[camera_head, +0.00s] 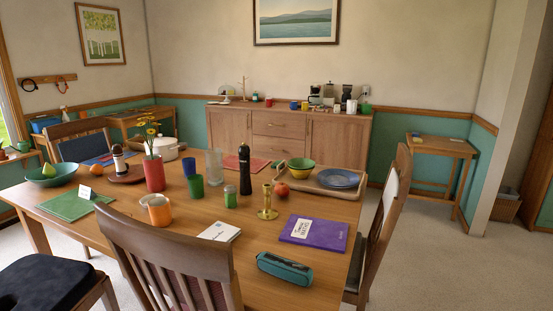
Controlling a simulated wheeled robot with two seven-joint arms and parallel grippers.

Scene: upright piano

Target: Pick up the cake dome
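I cannot make out a cake dome for certain. A small pale rounded object (227,90) stands at the left end of the sideboard along the back wall and may be the dome, but it is too small to tell. A white lidded pot (166,149) stands on the dining table (190,262), behind the red vase. Neither of my grippers is in view.
The dining table holds a red vase (154,174), a pepper mill (245,170), a brass candlestick (267,203) and a tray with bowls. Chairs surround it, one wooden chair (165,255) in front. The sideboard (289,138) is beyond. Open floor (430,250) lies right.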

